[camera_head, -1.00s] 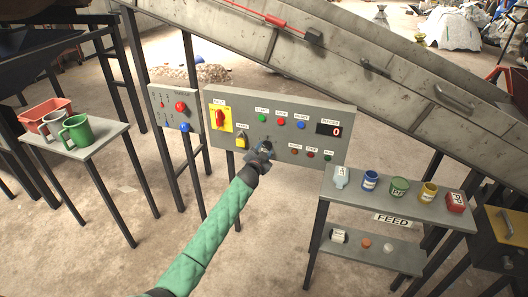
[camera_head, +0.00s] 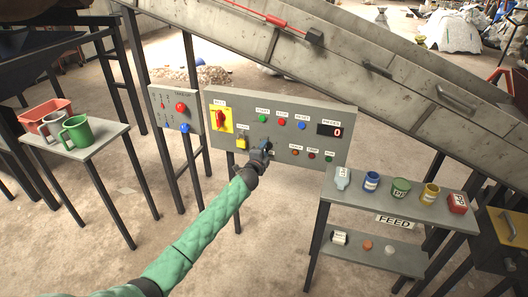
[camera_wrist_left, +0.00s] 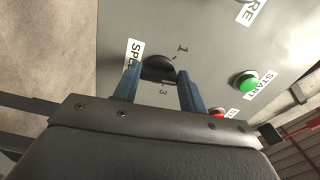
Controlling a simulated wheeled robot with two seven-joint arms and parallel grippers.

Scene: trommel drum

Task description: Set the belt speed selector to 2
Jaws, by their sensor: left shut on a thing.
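The belt speed selector is a black round knob (camera_wrist_left: 158,69) on the grey control panel (camera_head: 345,152). In the left wrist view, a partly covered SPEED label is on its left, with marks 1 and 3 around it. Mark 2 and the exact pointer direction cannot be made out. My left gripper (camera_wrist_left: 157,82) is shut on the knob, with one blue finger on each side. In the head view the left gripper (camera_head: 266,144) is at the panel's lower middle and hides the knob. My right gripper is not in view.
The panel also has a red rotary switch on yellow (camera_head: 220,118), a yellow padlock-like part (camera_head: 242,143), a green START button (camera_head: 262,118) and a display (camera_head: 329,131) reading 0. A feed shelf (camera_head: 324,190) with containers stands right; a side table (camera_head: 95,150) with mugs stands left.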

